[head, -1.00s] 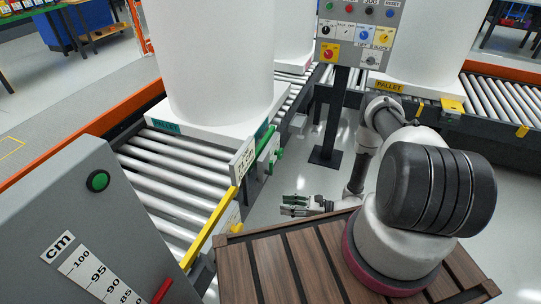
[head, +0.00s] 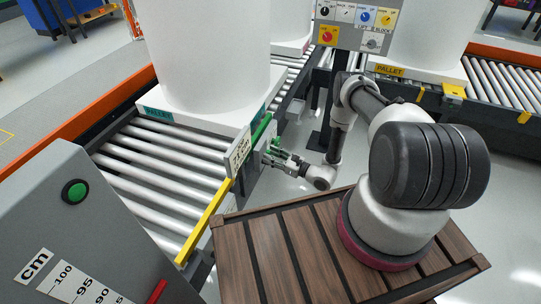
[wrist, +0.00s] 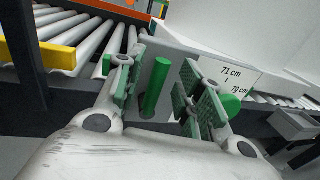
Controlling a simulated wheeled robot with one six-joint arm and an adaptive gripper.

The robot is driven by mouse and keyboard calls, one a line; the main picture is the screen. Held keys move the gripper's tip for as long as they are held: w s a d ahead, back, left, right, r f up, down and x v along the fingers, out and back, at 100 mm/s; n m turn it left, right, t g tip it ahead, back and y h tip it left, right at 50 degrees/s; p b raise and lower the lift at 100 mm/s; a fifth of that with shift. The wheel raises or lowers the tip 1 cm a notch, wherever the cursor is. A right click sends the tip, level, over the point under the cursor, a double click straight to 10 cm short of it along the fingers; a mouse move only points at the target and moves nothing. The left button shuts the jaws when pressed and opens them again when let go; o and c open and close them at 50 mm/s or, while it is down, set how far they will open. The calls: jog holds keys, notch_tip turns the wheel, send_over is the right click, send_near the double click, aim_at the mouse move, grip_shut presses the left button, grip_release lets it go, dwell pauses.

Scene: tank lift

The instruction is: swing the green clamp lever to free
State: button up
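The green clamp lever (wrist: 157,86) is a green bar standing between my gripper's fingers in the wrist view. In the head view the green lever (head: 262,129) is at the side of the roller conveyor, beside a white sign. My gripper (head: 270,155) is at the lever's near side. In the wrist view my gripper (wrist: 163,90) is open, with one green-padded finger on each side of the bar and gaps visible. A round green part (wrist: 230,104) sits behind the right finger.
A white sign (wrist: 232,78) reading 71 cm and 70 cm is right of the lever. A yellow bar (head: 205,223) runs along the conveyor edge. A large white tank (head: 205,50) stands on a pallet (head: 190,115) on the rollers. A control panel (head: 362,22) stands behind my arm.

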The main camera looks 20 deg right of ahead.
jog(key=shift+w+a, duration=0.35)
grip_shut()
